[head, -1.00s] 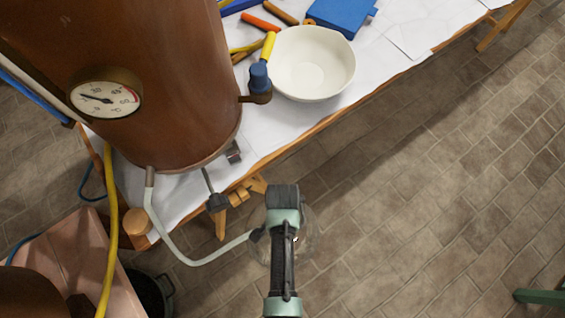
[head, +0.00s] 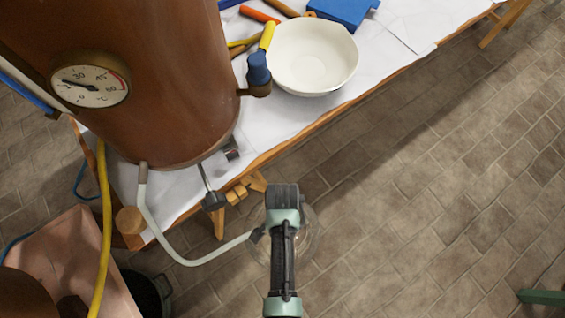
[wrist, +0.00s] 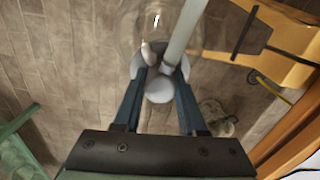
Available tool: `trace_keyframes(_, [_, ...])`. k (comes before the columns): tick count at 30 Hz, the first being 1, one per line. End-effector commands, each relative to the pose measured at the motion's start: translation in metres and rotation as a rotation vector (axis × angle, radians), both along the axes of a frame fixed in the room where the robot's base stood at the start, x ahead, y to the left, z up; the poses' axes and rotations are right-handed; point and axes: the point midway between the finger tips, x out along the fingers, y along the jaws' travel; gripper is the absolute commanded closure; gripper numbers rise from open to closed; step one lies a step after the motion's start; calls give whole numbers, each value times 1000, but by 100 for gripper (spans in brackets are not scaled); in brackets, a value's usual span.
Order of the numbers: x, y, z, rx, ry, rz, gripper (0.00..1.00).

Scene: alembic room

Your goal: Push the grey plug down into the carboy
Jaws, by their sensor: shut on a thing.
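In the wrist view my gripper (wrist: 160,74) is shut on the grey plug (wrist: 158,92), with one blue finger on either side of it. A pale hose (wrist: 184,38) runs up from the plug. The clear glass carboy (wrist: 136,28) shows faintly around and behind the fingertips. In the head view the carboy (head: 309,238) is a faint round outline beneath my arm, over the floor beside the table. My arm hides the plug and fingertips there. How deep the plug sits in the neck I cannot tell.
The pale hose (head: 180,256) curves from the copper vessel (head: 150,90) towards the carboy. The vessel stands on a white-covered table (head: 265,138) with a white bowl (head: 313,62). A dark bucket (head: 148,290) stands lower left.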

Motion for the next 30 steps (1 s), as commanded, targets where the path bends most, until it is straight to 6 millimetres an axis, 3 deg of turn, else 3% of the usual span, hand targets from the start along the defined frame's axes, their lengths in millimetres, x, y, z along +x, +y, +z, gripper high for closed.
trace_keyframes(17, [0, 0, -1, 0, 0, 0, 100])
trace_keyframes(30, [0, 0, -16, 1, -1, 0, 100])
